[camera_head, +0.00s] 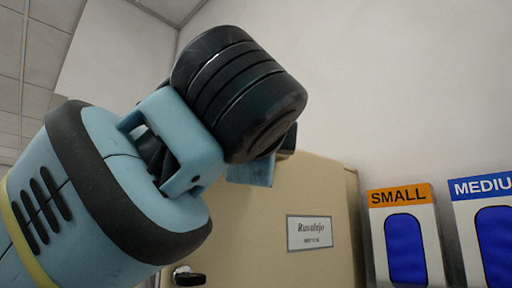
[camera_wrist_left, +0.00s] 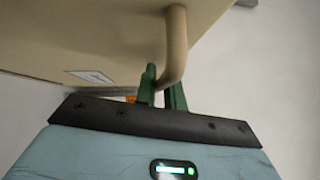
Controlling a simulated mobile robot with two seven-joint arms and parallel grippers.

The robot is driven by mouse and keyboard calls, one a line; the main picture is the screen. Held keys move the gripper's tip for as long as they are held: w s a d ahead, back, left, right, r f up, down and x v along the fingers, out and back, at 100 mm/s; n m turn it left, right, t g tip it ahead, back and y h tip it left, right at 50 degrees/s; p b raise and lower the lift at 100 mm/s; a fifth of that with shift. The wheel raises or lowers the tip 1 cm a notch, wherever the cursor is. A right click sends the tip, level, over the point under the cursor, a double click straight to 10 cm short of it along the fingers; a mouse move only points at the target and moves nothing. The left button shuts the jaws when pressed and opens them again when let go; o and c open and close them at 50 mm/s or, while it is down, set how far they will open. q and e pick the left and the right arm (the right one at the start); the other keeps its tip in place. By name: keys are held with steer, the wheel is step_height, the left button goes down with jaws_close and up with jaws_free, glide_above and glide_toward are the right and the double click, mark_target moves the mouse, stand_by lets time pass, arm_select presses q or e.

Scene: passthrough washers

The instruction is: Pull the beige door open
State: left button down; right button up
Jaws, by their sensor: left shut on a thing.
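The beige door (camera_head: 245,225) stands behind my left arm in the head view, with a white label on its front. In the left wrist view the beige door (camera_wrist_left: 80,35) fills the upper left, and a beige bar handle (camera_wrist_left: 177,40) comes down from above and bends at its lower end. My left gripper (camera_wrist_left: 163,84) has its green fingers shut on the lower end of this handle. In the head view my arm hides the handle and the fingers. I cannot tell whether the door is ajar. My right gripper is in neither view.
A black lever with a silver plate (camera_head: 188,277) sits low on the beige front. To the right stand a glove box marked SMALL (camera_head: 404,235) and one marked MEDIUM (camera_head: 485,230), close to the door's right side. A plain wall (camera_head: 400,80) lies behind.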

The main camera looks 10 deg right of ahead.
arm_select(q)
steer(key=shift+s+d, duration=0.1)
steer(key=shift+s, duration=0.05)
stand_by(0.4)
steer(key=c, duration=1.5)
jaws_free()
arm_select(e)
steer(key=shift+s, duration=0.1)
